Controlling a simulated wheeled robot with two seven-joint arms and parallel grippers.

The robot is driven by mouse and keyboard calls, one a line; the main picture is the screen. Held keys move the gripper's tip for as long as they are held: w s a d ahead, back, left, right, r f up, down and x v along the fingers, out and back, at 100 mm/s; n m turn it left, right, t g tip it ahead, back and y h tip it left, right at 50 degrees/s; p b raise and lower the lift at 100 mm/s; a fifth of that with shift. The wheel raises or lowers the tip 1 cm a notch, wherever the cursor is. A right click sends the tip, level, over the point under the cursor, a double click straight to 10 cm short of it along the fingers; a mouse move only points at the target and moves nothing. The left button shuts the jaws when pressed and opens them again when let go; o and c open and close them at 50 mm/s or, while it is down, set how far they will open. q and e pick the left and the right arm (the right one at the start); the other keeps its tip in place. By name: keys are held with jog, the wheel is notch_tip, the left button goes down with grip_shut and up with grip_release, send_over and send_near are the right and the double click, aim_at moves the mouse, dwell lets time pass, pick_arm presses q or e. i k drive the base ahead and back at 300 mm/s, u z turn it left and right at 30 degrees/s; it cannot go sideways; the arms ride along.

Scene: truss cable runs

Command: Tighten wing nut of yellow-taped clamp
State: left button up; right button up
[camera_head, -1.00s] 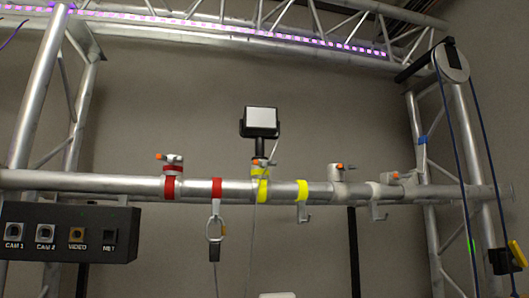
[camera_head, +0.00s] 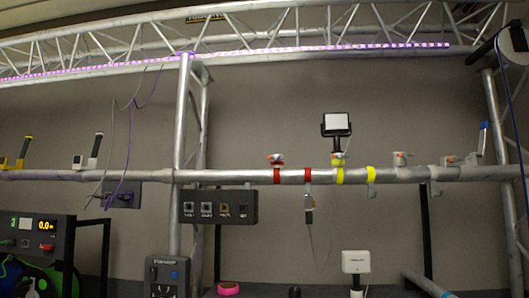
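The yellow-taped clamp (camera_head: 338,161) sits on the horizontal silver pipe (camera_head: 225,177), right of the middle. A small lamp with a white face (camera_head: 337,122) stands up from it. Yellow tape (camera_head: 340,176) wraps the pipe at this clamp. A second yellow tape band (camera_head: 371,173) with a hook below it lies just to the right. The clamp's wing nut is too small here to tell its position. Neither of my grippers is in view.
A red-taped clamp (camera_head: 277,161) and a red tape band (camera_head: 308,176) with a hanging carabiner (camera_head: 309,202) are to the left. Bare clamps (camera_head: 402,159) are to the right. A black connector box (camera_head: 218,206) hangs below the pipe.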

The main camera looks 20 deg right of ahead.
aim_at(339, 156)
jog(key=u, duration=1.35)
jog(key=i, duration=0.3)
jog(key=z, duration=1.05)
jog(key=i, duration=1.8)
jog(key=z, duration=1.25)
